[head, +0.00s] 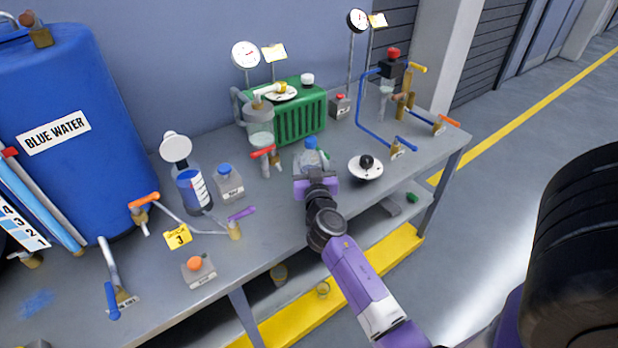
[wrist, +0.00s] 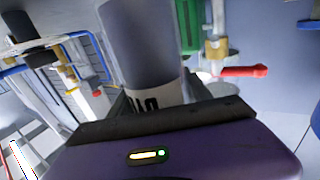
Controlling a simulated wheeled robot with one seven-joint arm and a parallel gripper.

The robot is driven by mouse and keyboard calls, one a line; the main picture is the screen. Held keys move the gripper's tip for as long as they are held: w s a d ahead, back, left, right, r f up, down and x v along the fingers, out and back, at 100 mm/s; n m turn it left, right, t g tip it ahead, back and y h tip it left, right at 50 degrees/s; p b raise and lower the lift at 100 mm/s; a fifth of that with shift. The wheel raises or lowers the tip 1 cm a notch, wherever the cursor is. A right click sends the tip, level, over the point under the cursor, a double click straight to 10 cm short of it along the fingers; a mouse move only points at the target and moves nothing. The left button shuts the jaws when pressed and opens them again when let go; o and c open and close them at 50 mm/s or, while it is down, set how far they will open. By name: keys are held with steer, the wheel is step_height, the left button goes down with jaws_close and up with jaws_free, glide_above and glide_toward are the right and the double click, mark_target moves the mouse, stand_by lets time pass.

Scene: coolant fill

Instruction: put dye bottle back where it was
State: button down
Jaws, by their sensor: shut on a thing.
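The dye bottle (head: 308,161) is a clear, greyish bottle with a blue cap, over the middle of the grey bench (head: 275,222). My gripper (head: 314,178) is shut on it from the front side and hides its lower part. In the wrist view the bottle (wrist: 145,50) is a large grey cylinder between the fingers, with a white band and partly visible black lettering (wrist: 147,102). It looks upright in the head view. I cannot tell whether its base touches the bench.
A white dish with a black knob (head: 366,168) lies right of my gripper. A red-handled valve (head: 264,154) and the green container (head: 300,117) stand behind. The front bench surface is fairly clear.

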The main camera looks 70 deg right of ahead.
steer(key=shift+f+b, duration=0.95)
steer(key=shift+f, duration=1.35)
steer(key=shift+f, duration=0.15)
steer(key=shift+c, duration=2.3)
jaws_free()
